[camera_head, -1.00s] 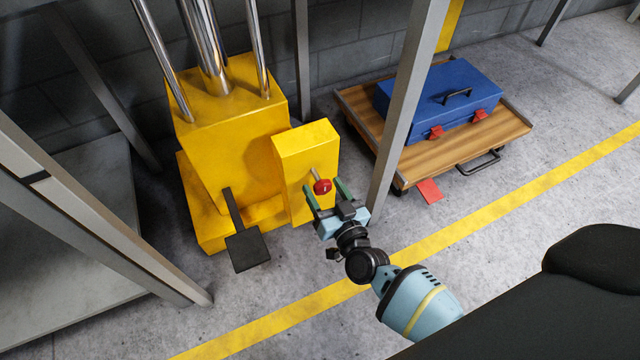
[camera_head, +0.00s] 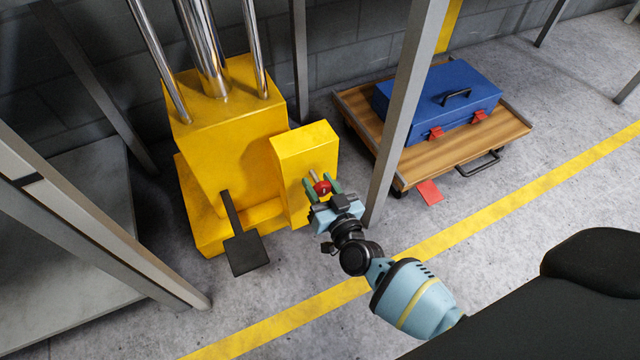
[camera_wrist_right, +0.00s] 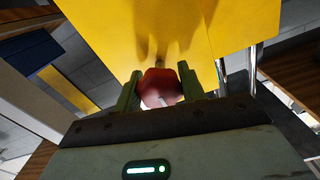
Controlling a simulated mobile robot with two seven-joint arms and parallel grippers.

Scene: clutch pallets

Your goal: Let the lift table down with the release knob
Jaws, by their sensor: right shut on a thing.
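The red release knob (camera_head: 322,187) sticks out on a short rod from the front of a yellow box (camera_head: 305,150) on the lift table's yellow base (camera_head: 228,110). My right gripper (camera_head: 323,188) has its green fingers on both sides of the knob and is shut on it. In the right wrist view the red knob (camera_wrist_right: 160,88) sits between the two fingers, close in front of the yellow face. A black foot pedal (camera_head: 246,252) is on the base's front, left of the box. The lift's platform does not show. My left gripper is not in view.
A grey post (camera_head: 400,120) stands close to the right of my right gripper. Behind it a blue case (camera_head: 440,90) lies on a wooden dolly (camera_head: 470,150) with a red tab (camera_head: 429,191). A yellow line (camera_head: 450,235) crosses the clear floor.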

